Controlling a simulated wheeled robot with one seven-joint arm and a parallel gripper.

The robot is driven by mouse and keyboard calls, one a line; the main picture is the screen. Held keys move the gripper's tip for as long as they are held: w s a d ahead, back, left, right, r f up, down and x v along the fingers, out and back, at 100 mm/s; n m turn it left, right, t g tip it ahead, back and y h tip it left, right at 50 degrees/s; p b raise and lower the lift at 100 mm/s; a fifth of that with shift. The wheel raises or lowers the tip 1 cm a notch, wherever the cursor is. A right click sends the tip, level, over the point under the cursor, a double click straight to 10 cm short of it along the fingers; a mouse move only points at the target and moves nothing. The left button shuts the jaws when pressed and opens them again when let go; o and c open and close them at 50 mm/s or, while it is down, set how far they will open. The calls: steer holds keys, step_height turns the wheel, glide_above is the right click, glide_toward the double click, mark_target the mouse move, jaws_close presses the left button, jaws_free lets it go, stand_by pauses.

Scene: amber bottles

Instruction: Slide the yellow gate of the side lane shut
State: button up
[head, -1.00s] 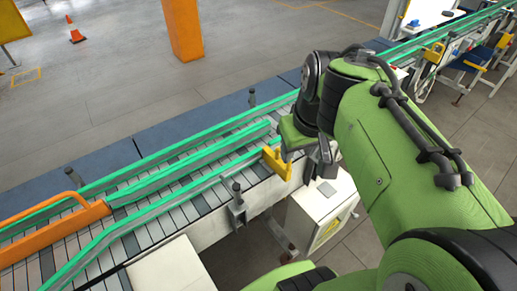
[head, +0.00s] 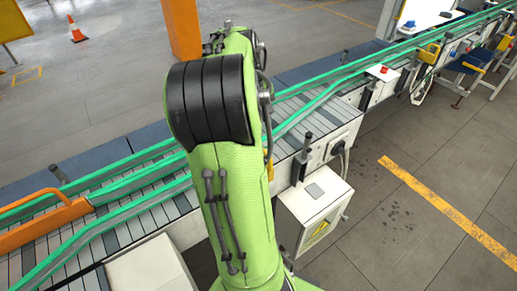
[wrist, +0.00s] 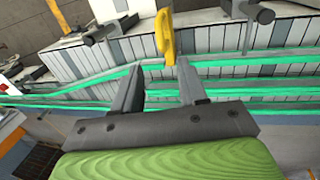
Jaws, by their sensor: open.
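The yellow gate (wrist: 165,36) shows in the wrist view as an upright piece by the green rails, just beyond my fingertips. In the head view only a thin yellow sliver of it (head: 268,167) shows past my arm; the rest is hidden. My gripper (wrist: 158,78) is open and empty, its two fingers apart, with the gate ahead of the gap and nearer the right finger. I see no clear contact. In the head view my gripper is hidden behind my green arm. The side lane (head: 140,212) runs between green rails on the near side of the conveyor.
An orange guide (head: 45,222) lies across the conveyor at left. Dark posts (head: 305,150) stand at the conveyor's near edge. A white box (head: 318,205) sits below it. Another yellow piece (head: 430,52) is far right. The floor at right is open.

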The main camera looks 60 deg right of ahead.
steer(key=f, duration=0.4)
steer(key=d+f, duration=0.1)
steer(key=f, duration=0.3)
steer(key=s+d+f, duration=0.1)
steer(key=f, duration=0.3)
steer(key=shift+d+f+b, duration=0.15)
steer(key=shift+f+b, duration=0.05)
steer(key=shift+b, duration=0.2)
jaws_close()
